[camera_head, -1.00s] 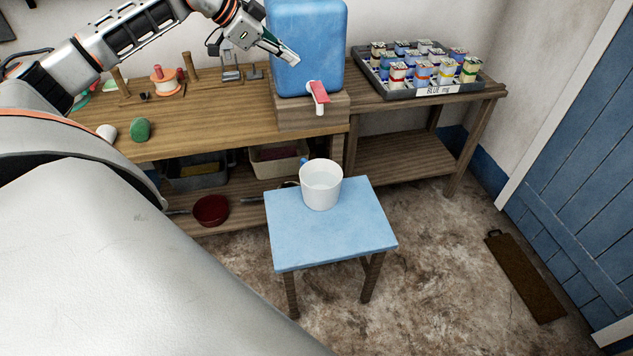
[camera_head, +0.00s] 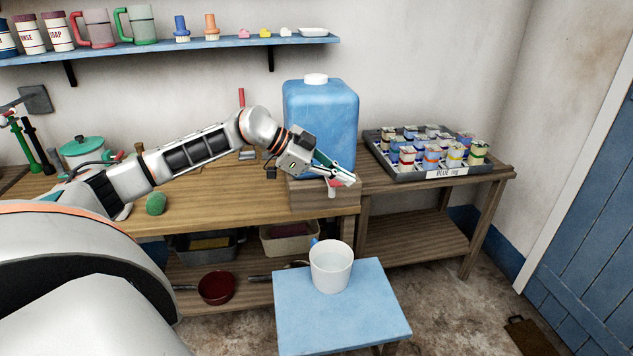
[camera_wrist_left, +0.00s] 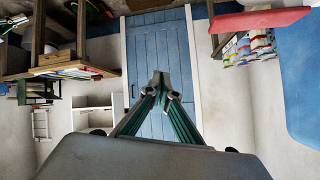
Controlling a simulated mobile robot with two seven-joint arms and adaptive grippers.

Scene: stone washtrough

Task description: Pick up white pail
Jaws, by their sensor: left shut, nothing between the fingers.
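The white pail (camera_head: 331,268) stands upright on the small blue-topped table (camera_head: 310,320), near its back edge. A small blue part shows at its upper left rim. My left gripper (camera_head: 351,182) is shut and empty. In the head view it appears above the pail, in front of the blue water container (camera_head: 322,110) and over its tap (camera_head: 333,190). The left wrist view shows its fingertips (camera_wrist_left: 160,84) together, with no pail there. I cannot tell whether the gripper touches the tap. My right gripper is not in view.
The container stands on a wooden block on the workbench (camera_head: 240,205). A tray of small cartons (camera_head: 455,178) sits on the bench's right. Baskets and a red pan (camera_head: 216,288) are on the shelf below. A blue door (camera_head: 590,200) is at the right.

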